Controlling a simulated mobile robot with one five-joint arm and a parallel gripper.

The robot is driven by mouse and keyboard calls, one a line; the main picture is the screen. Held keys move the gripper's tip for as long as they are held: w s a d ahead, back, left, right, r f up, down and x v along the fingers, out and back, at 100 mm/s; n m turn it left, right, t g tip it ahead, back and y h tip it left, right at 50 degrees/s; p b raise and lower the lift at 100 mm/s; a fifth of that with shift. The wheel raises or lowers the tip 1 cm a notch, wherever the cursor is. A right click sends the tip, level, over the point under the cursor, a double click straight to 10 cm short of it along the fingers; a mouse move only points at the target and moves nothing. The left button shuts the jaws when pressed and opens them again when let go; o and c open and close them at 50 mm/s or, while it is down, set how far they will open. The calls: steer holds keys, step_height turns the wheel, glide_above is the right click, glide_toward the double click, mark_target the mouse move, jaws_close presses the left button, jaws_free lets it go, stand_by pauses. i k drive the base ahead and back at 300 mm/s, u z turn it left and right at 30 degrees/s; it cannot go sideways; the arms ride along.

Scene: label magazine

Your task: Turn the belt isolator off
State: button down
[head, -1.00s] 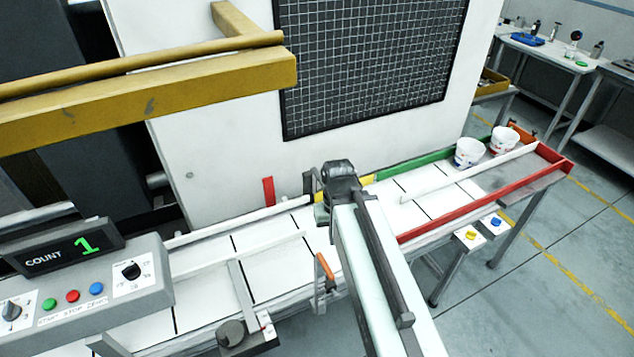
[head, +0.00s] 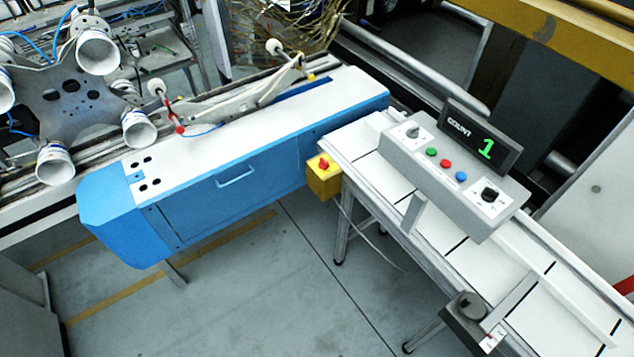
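A yellow box with a red knob (head: 323,170) is fixed at the near left end of the white conveyor (head: 372,178) in the head view. It looks like the belt isolator, but no label on it is readable. A cable hangs from it. The exact position of its red knob is too small to tell. My gripper is not in view.
A blue and white machine cabinet (head: 228,185) stands left of the conveyor, with a metal star wheel carrying white cups (head: 97,50) beyond it. Grey floor (head: 290,290) is open in front of both. A black-knobbed bracket (head: 467,308) sticks out from the conveyor's near side.

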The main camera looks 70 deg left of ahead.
mark_target(324, 164)
steer(key=u, duration=2.3)
steer(key=k, duration=0.35)
steer(key=u, duration=0.55)
steer(key=i, duration=1.35)
steer(key=z, duration=0.65)
